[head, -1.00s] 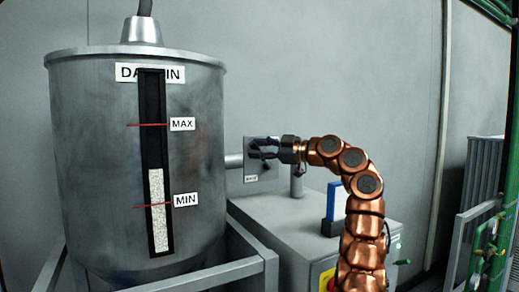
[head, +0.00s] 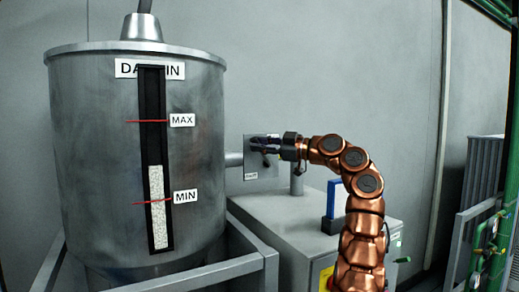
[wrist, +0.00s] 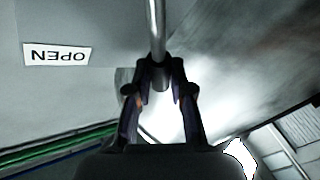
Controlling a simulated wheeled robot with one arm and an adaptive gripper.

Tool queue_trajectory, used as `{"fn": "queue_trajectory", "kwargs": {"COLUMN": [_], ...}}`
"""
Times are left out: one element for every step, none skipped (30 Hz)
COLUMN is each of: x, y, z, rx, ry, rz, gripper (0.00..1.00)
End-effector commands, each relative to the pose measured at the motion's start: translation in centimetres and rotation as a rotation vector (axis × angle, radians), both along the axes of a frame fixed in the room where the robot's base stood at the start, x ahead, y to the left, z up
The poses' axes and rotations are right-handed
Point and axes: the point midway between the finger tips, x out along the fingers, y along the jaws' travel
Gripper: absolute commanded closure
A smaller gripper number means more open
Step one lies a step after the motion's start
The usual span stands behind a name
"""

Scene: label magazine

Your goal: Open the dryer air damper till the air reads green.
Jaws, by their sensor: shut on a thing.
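The damper lever is a slim metal rod (wrist: 156,35) that comes down from the top of the wrist view. My gripper (wrist: 159,75) is shut on its lower end, with a dark finger on each side. In the head view my gripper (head: 262,146) is at a grey plate (head: 262,172) beside the hopper's side pipe. It hides most of the lever there. A white label reading OPEN (wrist: 56,54) shows upside down left of the rod in the wrist view. No air reading shows in either view.
A big steel hopper (head: 95,150) stands at the left, with a dark sight gauge marked MAX and MIN. Its pale fill stands above MIN. A grey cabinet (head: 285,225) with a blue handle (head: 331,200) stands below my arm. Green pipes (head: 492,240) are at the right.

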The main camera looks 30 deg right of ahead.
Motion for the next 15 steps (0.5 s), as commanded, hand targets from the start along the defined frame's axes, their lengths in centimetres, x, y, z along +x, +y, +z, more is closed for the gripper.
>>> {"fn": "queue_trajectory", "kwargs": {"x": [0.1, 0.0, 0.0, 0.0, 0.0, 0.0, -0.1, -0.2, -0.2, -0.2, -0.2, -0.2, -0.2, -0.2, -0.2], "y": [-0.1, -0.3, -0.6, -0.8, -1.0, -1.1, -1.3, -1.5, -1.6, -1.7, -1.8, -1.9, -1.9, -2.0, -2.0], "z": [-0.3, -0.2, -0.1, 0.0, 0.1, 0.3, 0.5, 0.6, 0.7, 0.7, 0.8, 0.9, 0.9, 0.9, 1.0], "rx": [0.037, 0.062, 0.095, 0.119, 0.142, 0.169, 0.187, 0.204, 0.225, 0.237, 0.248, 0.26, 0.266, 0.271, 0.275], "ry": [-0.004, -0.006, -0.01, -0.011, -0.014, -0.017, -0.019, -0.021, -0.022, -0.022, -0.023, -0.024, -0.024, -0.024, -0.025], "rz": [0.001, 0.001, -0.001, 0.0, 0.0, 0.0, -0.001, -0.002, 0.0, 0.0, 0.0, 0.001, 0.001, 0.001, 0.001], "gripper": [1.0, 1.0, 1.0, 1.0, 1.0, 1.0, 1.0, 1.0, 1.0, 1.0, 1.0, 1.0, 1.0, 1.0, 1.0]}}
